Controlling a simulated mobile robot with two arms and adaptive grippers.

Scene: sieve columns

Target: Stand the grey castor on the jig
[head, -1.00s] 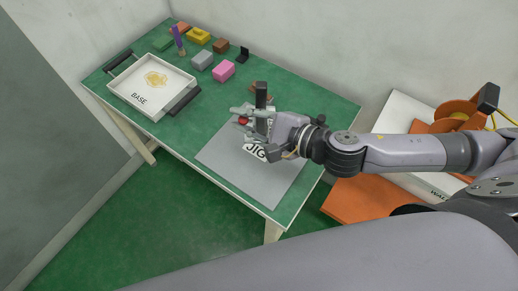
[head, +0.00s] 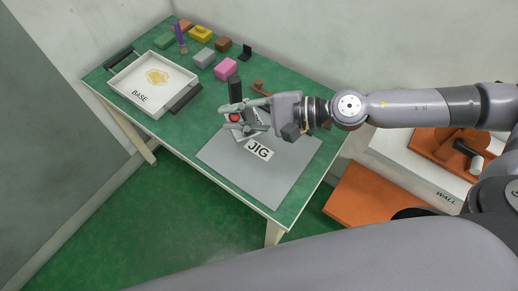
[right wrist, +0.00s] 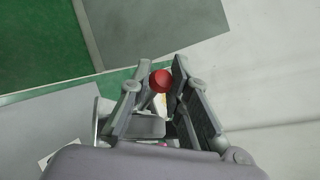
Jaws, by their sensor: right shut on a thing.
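The grey castor is held in my right gripper (head: 238,112). Its round red end (head: 236,117) shows between the fingers, and in the right wrist view a grey stem runs back from the red end (right wrist: 160,80). The fingers hide most of its body. My right gripper is shut on it over the far left part of the jig, a flat grey plate (head: 265,185) with a white JIG label (head: 260,148). I cannot tell whether the castor touches the plate. My left gripper is not in view.
A white BASE tray (head: 125,92) with a yellow print stands at the left of the green table. Several small blocks, among them a pink one (head: 226,68) and a grey one (head: 203,58), lie at the back. The front of the plate is clear.

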